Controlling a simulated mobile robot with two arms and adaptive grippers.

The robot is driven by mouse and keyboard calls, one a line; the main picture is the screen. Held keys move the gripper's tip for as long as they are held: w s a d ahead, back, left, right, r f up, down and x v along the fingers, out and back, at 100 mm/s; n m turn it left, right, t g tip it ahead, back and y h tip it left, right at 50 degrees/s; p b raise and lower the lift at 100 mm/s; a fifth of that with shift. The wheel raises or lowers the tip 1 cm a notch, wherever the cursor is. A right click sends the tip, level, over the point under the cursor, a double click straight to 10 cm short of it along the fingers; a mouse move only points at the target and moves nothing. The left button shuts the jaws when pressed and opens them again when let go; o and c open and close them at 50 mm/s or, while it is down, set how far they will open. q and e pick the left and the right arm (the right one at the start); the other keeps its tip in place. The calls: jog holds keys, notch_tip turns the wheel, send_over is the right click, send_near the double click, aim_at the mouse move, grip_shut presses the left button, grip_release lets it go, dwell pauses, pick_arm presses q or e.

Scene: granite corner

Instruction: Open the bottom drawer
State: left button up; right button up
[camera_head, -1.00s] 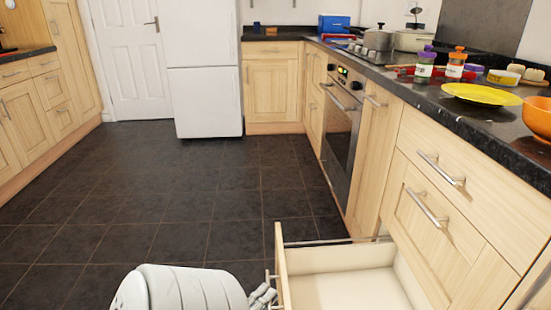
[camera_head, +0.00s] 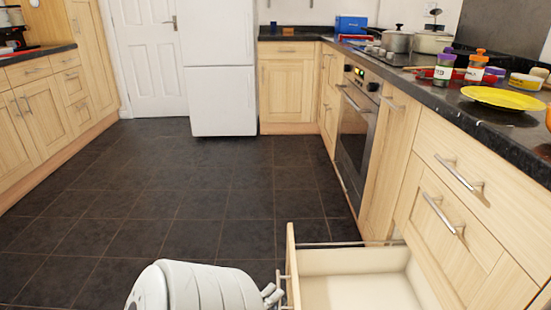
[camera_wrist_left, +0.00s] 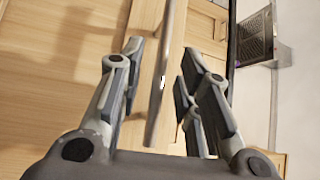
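The bottom drawer (camera_head: 350,290) is pulled well out from the cabinet in the head view. The visible part of its inside is empty, and its near end is cut off by the bottom edge. Its front panel (camera_head: 291,262) faces left. My left gripper (camera_head: 271,295) is just left of that panel, beside its handle, mostly hidden behind my arm. In the left wrist view my left gripper (camera_wrist_left: 163,80) has its fingers apart, with the metal bar handle (camera_wrist_left: 165,70) running between them. I cannot tell whether they touch it. My right gripper is not in view.
Two closed drawer fronts with bar handles (camera_head: 459,173) sit to the right of the open drawer. An oven (camera_head: 356,135) is beyond it. The counter above holds a yellow plate (camera_head: 503,98), jars and pots. The dark tiled floor (camera_head: 170,200) on the left is clear.

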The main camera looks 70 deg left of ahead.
pick_arm(q)
jog(key=v, duration=1.1)
